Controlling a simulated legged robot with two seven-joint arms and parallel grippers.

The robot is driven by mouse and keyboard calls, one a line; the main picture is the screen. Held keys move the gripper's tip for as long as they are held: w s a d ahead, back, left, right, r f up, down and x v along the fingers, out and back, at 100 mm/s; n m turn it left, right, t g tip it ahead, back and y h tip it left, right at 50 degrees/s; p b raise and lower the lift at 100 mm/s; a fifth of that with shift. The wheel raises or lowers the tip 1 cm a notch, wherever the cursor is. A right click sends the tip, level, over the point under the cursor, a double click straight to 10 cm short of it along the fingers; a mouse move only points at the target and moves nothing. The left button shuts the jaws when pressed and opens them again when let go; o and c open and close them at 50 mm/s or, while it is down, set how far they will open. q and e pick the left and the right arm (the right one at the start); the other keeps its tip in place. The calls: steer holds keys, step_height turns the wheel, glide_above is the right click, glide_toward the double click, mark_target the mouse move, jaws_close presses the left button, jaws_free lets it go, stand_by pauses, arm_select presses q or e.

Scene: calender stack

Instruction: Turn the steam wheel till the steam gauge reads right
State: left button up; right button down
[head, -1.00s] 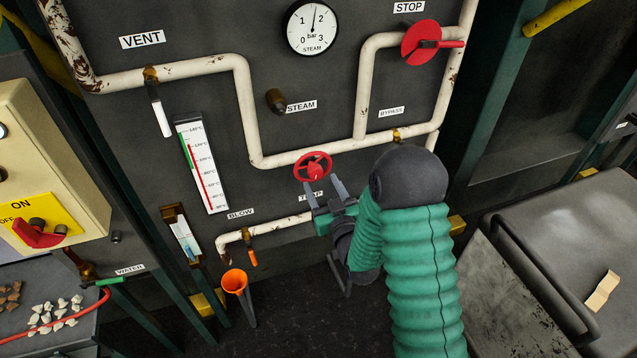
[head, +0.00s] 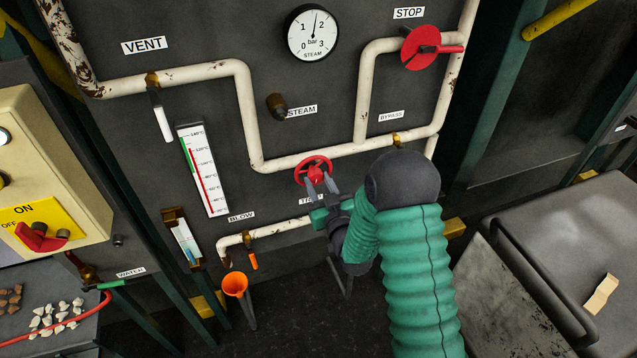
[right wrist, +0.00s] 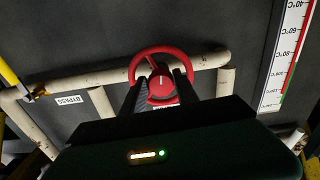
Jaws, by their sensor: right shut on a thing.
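A red handwheel (head: 313,162) sits on the lower white pipe; the label below it is partly hidden by my gripper. My right gripper (head: 320,181) is at the wheel from below, its fingers shut on the wheel's hub. The right wrist view shows the red wheel (right wrist: 160,53) with one finger at each side of its hub. The round steam gauge (head: 313,33) runs from 0 to 3 bar. Its needle points just right of straight up, between 1 and 2. A STEAM label (head: 302,110) stands beside a dark stub (head: 277,105) with no wheel on it. My left gripper is out of view.
A VENT lever (head: 160,117) and a thermometer (head: 203,170) are at left. An orange funnel (head: 235,285) stands below the BLOW valve (head: 250,251). A grey cart (head: 575,235) is at right.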

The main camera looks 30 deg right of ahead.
steer(key=shift+f+b, duration=0.15)
steer(key=shift+b, duration=0.2)
steer(key=m+b, duration=0.2)
steer(key=shift+m, duration=0.8)
steer(key=c, duration=0.9)
jaws_free()
